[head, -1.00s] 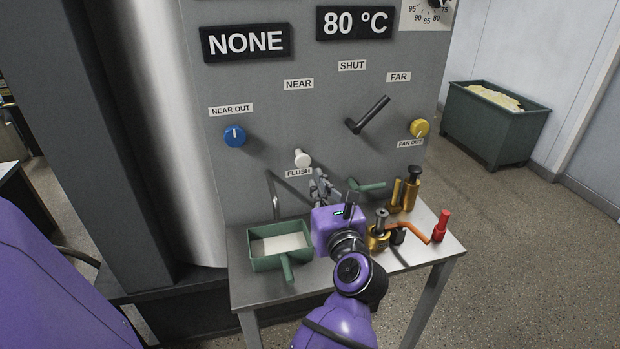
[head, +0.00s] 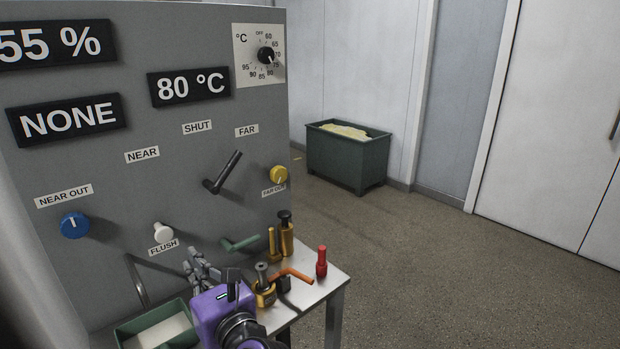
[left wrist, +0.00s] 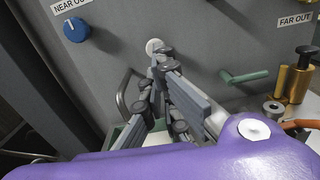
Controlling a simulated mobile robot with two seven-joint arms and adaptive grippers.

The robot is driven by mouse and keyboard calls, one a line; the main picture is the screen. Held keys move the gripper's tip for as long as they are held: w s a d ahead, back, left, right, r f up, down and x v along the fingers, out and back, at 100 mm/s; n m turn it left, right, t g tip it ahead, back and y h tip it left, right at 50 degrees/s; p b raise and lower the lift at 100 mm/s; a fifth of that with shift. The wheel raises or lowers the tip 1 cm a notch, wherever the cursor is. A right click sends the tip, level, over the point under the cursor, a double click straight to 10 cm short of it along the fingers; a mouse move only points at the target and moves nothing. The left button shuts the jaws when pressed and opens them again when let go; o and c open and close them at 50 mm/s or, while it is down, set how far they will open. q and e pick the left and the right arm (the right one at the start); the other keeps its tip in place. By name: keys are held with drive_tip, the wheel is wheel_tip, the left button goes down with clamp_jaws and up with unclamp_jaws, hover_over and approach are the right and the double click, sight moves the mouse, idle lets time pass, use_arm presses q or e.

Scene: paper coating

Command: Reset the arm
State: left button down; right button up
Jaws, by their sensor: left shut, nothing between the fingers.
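My left gripper (head: 197,262) is purple with grey fingers. It is in front of the grey control panel (head: 110,195), below and right of the white FLUSH button (head: 162,231). In the left wrist view its fingers (left wrist: 160,62) are closed together with nothing between them. Their tips overlap the lower edge of the white button (left wrist: 153,46) in that view; I cannot tell whether they touch it. My right gripper is in neither view.
A black lever (head: 225,173) juts from the panel. A green bin (head: 346,163) stands behind. The floor at right is clear.

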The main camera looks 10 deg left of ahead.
use_arm(q)
drive_tip(key=w+d+r+m+t+h, duration=0.2)
drive_tip(key=d+r+m+t, duration=0.55)
drive_tip(key=m, duration=0.55)
drive_tip(key=s+d+f+m+h+p, duration=0.15)
drive_tip(key=d+f+m+h, duration=0.35)
drive_tip(key=m, duration=0.6)
drive_tip(key=s+d+f+m+h+p, duration=0.1)
drive_tip(key=d+f+m+h+p, duration=0.15)
drive_tip(key=f+m+h, duration=0.6)
drive_tip(key=s+a+f+m+g+p, duration=0.2)
drive_tip(key=s+f+m+g, duration=0.9)
drive_tip(key=s+f, duration=0.95)
drive_tip(key=s+a+f+m+p, duration=0.1)
drive_tip(key=s+a+f, duration=0.1)
drive_tip(key=s, duration=0.4)
drive_tip(key=s+a+f+m+y, duration=0.1)
drive_tip(key=s+f, duration=0.2)
drive_tip(key=s, duration=0.4)
drive_tip(key=shift+a+p, duration=0.35)
drive_tip(key=shift+p, duration=0.05)
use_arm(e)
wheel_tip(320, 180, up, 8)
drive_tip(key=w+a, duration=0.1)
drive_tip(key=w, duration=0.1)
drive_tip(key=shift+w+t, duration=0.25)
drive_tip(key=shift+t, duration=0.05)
